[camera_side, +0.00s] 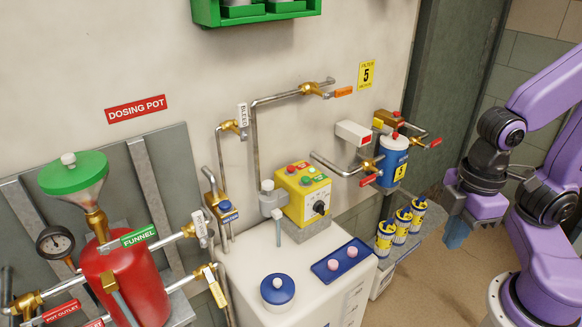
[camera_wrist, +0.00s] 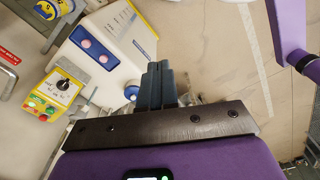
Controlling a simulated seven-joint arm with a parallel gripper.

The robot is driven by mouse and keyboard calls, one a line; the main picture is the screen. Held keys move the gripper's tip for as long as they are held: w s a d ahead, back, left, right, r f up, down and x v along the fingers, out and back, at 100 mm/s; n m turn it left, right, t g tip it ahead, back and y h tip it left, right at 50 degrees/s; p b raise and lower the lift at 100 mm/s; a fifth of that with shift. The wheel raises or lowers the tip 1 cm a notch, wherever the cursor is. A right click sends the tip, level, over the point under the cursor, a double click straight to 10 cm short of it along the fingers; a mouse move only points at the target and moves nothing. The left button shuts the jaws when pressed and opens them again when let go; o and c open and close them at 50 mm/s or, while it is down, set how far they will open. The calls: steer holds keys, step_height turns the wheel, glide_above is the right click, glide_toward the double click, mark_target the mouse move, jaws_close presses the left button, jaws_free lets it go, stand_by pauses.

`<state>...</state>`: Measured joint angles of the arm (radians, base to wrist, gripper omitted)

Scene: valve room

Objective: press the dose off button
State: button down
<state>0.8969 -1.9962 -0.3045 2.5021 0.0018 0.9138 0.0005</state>
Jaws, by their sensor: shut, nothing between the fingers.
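A yellow control box (camera_side: 303,193) stands on the white tank, with red and green buttons on its sloped top and a black knob on its front. In the wrist view the box (camera_wrist: 57,90) is at the left edge. A red button (camera_side: 311,169) shows on its top; the labels are too small to read, so I cannot tell which button is dose off. My gripper (camera_side: 456,238) is at the right in the side view, well apart from the box, above the floor. In the wrist view its dark fingers (camera_wrist: 158,75) are together and empty.
The white tank (camera_side: 255,245) carries a blue cap (camera_side: 278,290) and a blue plate (camera_side: 342,260) with two pink knobs. Yellow containers (camera_side: 402,222) and a blue filter (camera_side: 393,160) stand between the box and my gripper. The floor at right is open.

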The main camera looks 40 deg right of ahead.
stand_by(0.6)
steer(key=w+a+m+t+y, duration=0.2)
steer(key=w+a+m, duration=0.35)
steer(key=w, duration=0.65)
steer(key=m+t+h, duration=0.1)
steer(key=m+t, duration=0.6)
steer(key=m, duration=0.8)
glide_above(294, 168)
steer(key=shift+f, duration=0.95)
steer(key=shift+f, duration=4.4)
steer(key=shift+f, duration=0.1)
steer(key=shift+f, duration=0.35)
